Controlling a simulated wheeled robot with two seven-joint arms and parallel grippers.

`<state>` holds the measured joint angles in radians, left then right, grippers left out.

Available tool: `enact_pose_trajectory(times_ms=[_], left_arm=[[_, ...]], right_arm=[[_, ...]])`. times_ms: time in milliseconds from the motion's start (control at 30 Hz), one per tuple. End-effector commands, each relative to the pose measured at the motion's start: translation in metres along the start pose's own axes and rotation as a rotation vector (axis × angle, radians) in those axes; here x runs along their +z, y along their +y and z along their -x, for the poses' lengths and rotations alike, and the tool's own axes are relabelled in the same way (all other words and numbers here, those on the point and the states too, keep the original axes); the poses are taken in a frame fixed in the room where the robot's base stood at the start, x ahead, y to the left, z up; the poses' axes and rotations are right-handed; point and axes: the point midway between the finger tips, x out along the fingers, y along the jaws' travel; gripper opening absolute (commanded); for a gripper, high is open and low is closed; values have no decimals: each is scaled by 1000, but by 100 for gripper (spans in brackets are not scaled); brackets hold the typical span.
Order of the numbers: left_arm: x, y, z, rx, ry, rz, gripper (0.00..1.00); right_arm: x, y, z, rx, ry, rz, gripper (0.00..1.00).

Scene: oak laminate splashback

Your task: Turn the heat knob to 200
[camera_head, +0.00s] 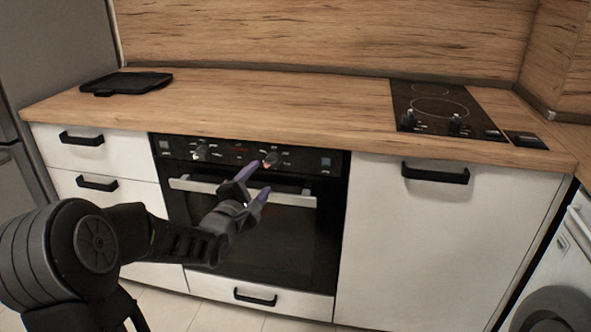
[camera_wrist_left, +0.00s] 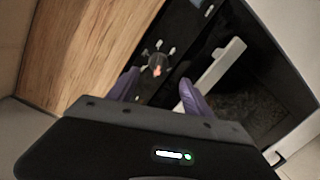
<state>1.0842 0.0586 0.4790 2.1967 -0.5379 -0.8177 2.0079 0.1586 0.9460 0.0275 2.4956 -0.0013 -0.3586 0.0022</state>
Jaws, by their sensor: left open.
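The oven's black control panel (camera_head: 236,153) has two knobs, a left knob (camera_head: 200,152) and a right knob (camera_head: 271,160). Their printed marks are too small to read, so I cannot tell which one is labelled heat. My left gripper (camera_head: 256,182) has purple fingers and is open and empty, just in front of and below the right knob. In the left wrist view, one knob (camera_wrist_left: 156,62) with marks around it and an orange-red spot shows beyond the gap between the open fingers (camera_wrist_left: 159,80), apart from them. My right gripper is not in view.
The oven door handle (camera_head: 240,190) runs below the panel, close to my left gripper. The wooden worktop (camera_head: 260,100) overhangs above, with a black tray (camera_head: 127,82) at left and a hob (camera_head: 440,105) at right.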

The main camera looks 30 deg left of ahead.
Motion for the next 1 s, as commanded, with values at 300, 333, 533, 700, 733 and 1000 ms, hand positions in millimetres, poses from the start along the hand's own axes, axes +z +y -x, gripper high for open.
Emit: enact_pose_trajectory(times_ms=[300, 333, 533, 700, 733, 1000], left_arm=[[2, 2, 0, 9, -8, 159, 58], [2, 2, 0, 9, -8, 158, 58], [1, 1, -1, 9, -7, 157, 58], [1, 0, -12, 9, -8, 157, 58], [1, 0, -16, 9, -8, 158, 58], [1, 0, -58, 9, -8, 159, 58]], right_arm=[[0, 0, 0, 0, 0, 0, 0], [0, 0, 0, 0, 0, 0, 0], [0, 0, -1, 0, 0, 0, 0], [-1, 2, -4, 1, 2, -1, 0], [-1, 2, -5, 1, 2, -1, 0], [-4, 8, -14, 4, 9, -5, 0]])
